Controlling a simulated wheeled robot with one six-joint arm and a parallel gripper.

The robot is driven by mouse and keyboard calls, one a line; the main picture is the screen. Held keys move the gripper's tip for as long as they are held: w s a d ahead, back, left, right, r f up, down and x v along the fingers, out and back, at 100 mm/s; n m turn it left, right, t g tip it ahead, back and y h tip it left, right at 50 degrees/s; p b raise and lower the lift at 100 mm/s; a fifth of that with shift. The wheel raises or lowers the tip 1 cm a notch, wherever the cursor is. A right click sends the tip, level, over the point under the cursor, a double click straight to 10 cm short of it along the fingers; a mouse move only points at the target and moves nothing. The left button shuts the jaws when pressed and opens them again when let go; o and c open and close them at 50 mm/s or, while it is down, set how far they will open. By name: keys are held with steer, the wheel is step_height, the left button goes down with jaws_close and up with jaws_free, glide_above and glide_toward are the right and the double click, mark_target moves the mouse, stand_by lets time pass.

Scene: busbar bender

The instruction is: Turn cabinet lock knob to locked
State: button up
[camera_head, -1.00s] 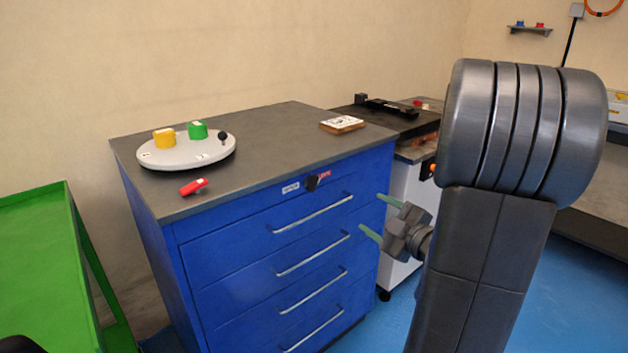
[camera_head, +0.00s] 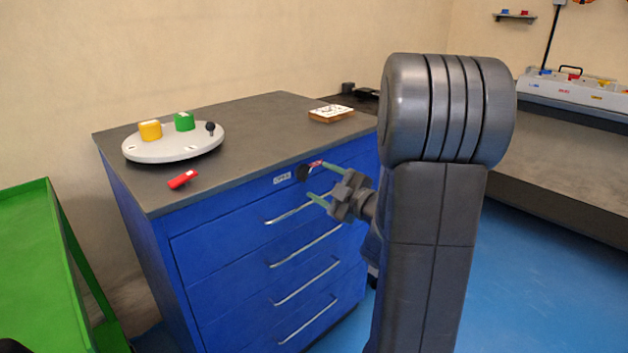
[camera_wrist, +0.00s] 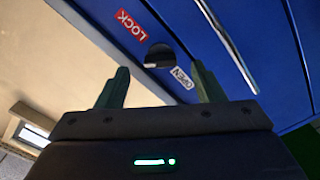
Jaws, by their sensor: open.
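The black lock knob (camera_head: 302,173) is on the upper front of the blue cabinet (camera_head: 215,245), between a white label (camera_head: 282,179) and a red label (camera_head: 316,165). In the wrist view the knob (camera_wrist: 158,56) sits between a red LOCK label (camera_wrist: 131,26) and a white OPEN label (camera_wrist: 182,78). My gripper (camera_head: 322,184) is open and empty, its green fingers pointing toward the cabinet front, to the right of the knob. In the wrist view the knob lies beyond and between the two fingertips, apart from them. I cannot tell which label the knob points at.
Drawer handles (camera_head: 290,208) line the cabinet front below the knob. On top are a round white plate (camera_head: 170,150) with yellow and green blocks, a red piece (camera_head: 184,179) and a small board (camera_head: 331,113). A green cart (camera_head: 30,265) stands at left. Blue floor is free at right.

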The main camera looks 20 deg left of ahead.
steer(key=shift+x, duration=1.9)
steer(key=c, duration=1)
steer(key=shift+m, duration=0.9)
steer(key=o, duration=1)
steer(key=shift+d, duration=0.1)
steer(key=p+v, duration=0.1)
steer(key=v, duration=1.2)
steer(key=shift+s+d, duration=0.25)
steer(key=shift+d, duration=0.05)
